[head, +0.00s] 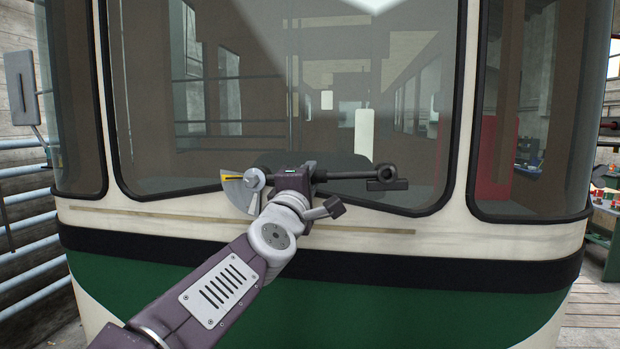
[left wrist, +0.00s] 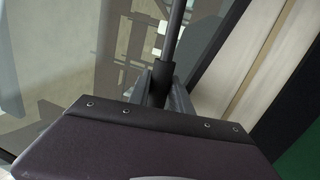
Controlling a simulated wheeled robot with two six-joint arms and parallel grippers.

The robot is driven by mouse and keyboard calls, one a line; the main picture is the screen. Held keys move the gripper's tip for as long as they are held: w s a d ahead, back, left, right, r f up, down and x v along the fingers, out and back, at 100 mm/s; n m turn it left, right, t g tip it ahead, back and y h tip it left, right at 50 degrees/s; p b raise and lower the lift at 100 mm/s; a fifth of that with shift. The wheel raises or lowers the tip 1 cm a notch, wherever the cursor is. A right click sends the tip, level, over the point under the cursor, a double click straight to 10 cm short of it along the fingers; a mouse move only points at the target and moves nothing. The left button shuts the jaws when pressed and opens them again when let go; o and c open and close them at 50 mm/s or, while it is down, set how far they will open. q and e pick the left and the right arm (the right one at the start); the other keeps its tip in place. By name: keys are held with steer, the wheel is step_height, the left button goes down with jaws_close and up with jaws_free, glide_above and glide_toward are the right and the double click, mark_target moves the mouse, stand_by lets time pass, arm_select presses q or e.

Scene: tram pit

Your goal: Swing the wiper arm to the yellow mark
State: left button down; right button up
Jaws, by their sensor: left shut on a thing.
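The dark wiper arm (head: 350,176) lies nearly level across the lower windscreen, with a ring and a block at its right end. Its left end is at a round pale hub (head: 256,179) in front of a pale fan-shaped plate (head: 239,195). The yellow mark (head: 232,178) is a short bar on that plate, left of the hub. My left gripper (head: 312,173) is shut on the wiper arm between the hub and the ring end, and its body hides part of the arm. In the left wrist view the wiper arm (left wrist: 174,42) runs up from between the fingers (left wrist: 160,88).
The tram front, with its windscreen (head: 290,120) and black band (head: 450,266), fills the middle close behind my gripper. A mirror (head: 21,88) stands out at the left. Blue rails (head: 30,215) line the left wall. A bench with small items (head: 603,200) is at the far right.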

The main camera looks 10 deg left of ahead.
arm_select(q)
steer(key=c, duration=1.2)
jaws_free()
steer(key=shift+f, duration=0.1)
steer(key=shift+o, duration=0.2)
steer(key=shift+w, duration=0.15)
steer(key=b+v, duration=0.1)
steer(key=v, duration=0.8)
steer(key=shift+a, duration=0.1)
